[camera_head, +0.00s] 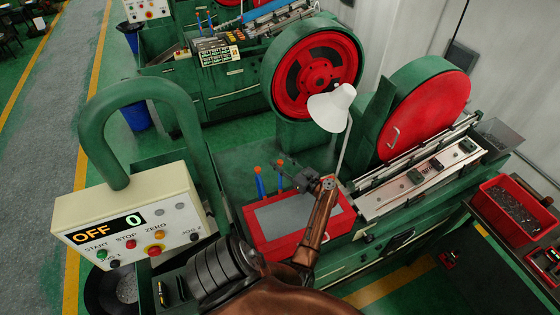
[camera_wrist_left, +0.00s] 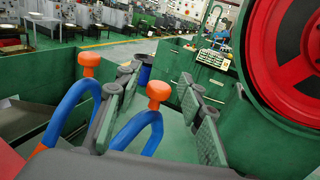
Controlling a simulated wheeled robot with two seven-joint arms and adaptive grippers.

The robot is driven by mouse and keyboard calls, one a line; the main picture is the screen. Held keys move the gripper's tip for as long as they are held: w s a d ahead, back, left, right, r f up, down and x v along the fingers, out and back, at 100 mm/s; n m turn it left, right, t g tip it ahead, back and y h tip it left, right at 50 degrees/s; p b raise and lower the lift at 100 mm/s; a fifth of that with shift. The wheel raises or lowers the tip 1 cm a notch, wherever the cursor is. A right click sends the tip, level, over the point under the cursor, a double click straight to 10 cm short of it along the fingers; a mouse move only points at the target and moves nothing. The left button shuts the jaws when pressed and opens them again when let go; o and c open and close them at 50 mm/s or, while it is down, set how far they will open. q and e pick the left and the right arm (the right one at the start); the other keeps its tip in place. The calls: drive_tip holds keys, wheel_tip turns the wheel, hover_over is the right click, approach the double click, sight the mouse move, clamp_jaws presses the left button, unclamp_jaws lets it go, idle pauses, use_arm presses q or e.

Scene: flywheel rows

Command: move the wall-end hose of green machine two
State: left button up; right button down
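Two blue hoses with orange ends rise at the back of the red tray (camera_head: 252,236) on the near green machine (camera_head: 222,165). The wall-end hose (camera_head: 280,178) is the right one, nearer the wall; the other hose (camera_head: 260,185) stands to its left. My left gripper (camera_head: 288,177) is beside the wall-end hose, fingers spread. In the left wrist view the wall-end hose (camera_wrist_left: 140,127) appears in the gap between the open fingers, its orange end showing; I cannot tell if they touch it. The other hose (camera_wrist_left: 70,108) is outside the left finger. My right gripper is not in view.
A white lamp (camera_head: 333,107) stands just behind my left gripper. A control box (camera_head: 135,215) with a thick green arch is at left. Red flywheels (camera_head: 425,110) and a rail are at right. A red bin (camera_head: 515,205) sits at far right.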

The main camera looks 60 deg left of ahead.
use_arm(q)
clamp_jaws()
idle(0.4)
